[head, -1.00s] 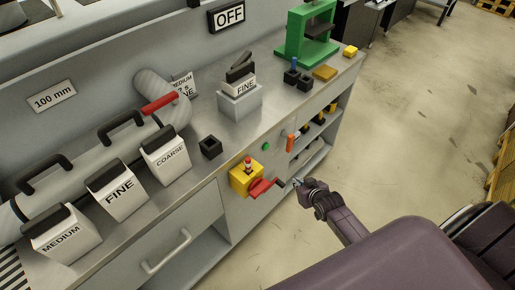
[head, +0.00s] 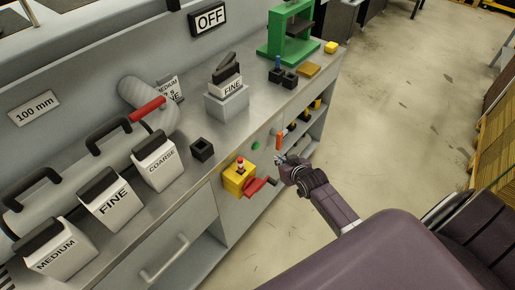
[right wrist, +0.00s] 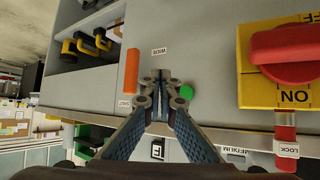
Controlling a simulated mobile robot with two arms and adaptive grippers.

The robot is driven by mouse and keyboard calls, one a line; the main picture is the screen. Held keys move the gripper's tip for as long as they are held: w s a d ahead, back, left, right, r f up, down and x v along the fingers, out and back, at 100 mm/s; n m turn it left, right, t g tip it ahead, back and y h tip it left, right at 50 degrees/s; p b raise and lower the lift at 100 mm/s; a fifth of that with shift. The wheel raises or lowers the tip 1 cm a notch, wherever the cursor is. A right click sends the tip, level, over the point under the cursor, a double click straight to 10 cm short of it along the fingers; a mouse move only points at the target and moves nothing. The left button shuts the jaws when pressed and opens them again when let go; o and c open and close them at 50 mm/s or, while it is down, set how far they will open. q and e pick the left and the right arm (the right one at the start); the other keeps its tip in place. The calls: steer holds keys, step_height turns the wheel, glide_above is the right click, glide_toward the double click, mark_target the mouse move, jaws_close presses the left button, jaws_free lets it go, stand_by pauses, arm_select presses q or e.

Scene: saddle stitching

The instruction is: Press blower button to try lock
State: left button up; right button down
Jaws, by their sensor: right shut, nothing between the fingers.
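The green button (head: 255,146) sits on the grey cabinet front, and it also shows in the right wrist view (right wrist: 186,91). My right gripper (head: 279,159) is shut and empty in front of that panel. In the right wrist view its fingertips (right wrist: 161,78) appear just beside the button; I cannot tell whether they touch anything. Left of the button is a yellow switch box (head: 238,178) with a red handle (head: 253,187). In the right wrist view the handle (right wrist: 288,55) is by an upside-down "ON", and a red lock (right wrist: 285,133) carries a "LOCK" label. My left gripper is not in view.
An orange handle (right wrist: 131,70) stands on the panel by a "WIDE" label, on the fingers' other side. Open shelves (head: 305,130) lie farther along the cabinet. The worktop holds a "FINE" box (head: 228,103) and a black cup (head: 202,149).

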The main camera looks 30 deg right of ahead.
mark_target(257, 146)
steer(key=w+a+b, duration=0.2)
steer(key=w, duration=0.4)
steer(key=shift+a, duration=0.25)
steer(key=shift+w, duration=0.1)
stand_by(1.1)
steer(key=shift+w+a, duration=0.15)
steer(key=shift+w, duration=0.15)
steer(key=shift+w+a+r, duration=0.1)
steer(key=shift+w+a, duration=0.1)
steer(key=shift+w, duration=0.35)
stand_by(0.7)
stand_by(0.3)
steer(key=shift+s+d+p, duration=0.35)
steer(key=shift+s+p, duration=0.05)
steer(key=shift+s, duration=0.5)
steer(key=shift+s, duration=0.1)
